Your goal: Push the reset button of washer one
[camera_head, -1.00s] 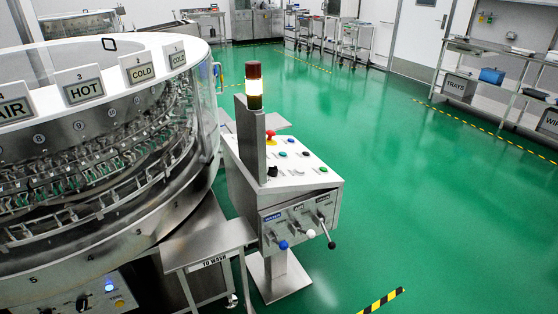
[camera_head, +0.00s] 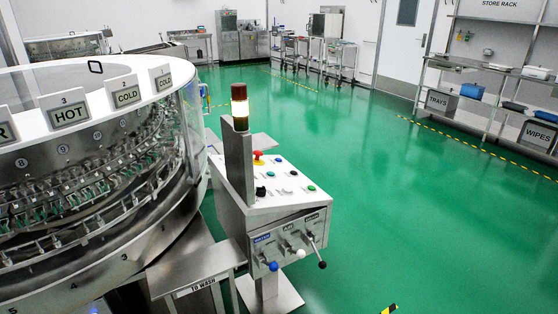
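The rotary washer (camera_head: 95,80) fills the left side, a round steel machine with a white top rim and HOT and COLD signs. Beside it stands a control console (camera_head: 262,212) with a sloped white top. The top carries a red knob on a yellow base (camera_head: 258,156), a black knob (camera_head: 261,191) and several small blue, green and dark buttons, among them a green button (camera_head: 311,188). Their labels are too small to read, so I cannot tell which is reset. Neither of my grippers is in view.
A signal light (camera_head: 240,108) rises from the console's post. Three levers (camera_head: 290,251) stick out of its front. A TO WASH shelf (camera_head: 196,270) juts out between washer and console. Green floor (camera_head: 390,220) is free to the right, towards the store rack (camera_head: 490,100).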

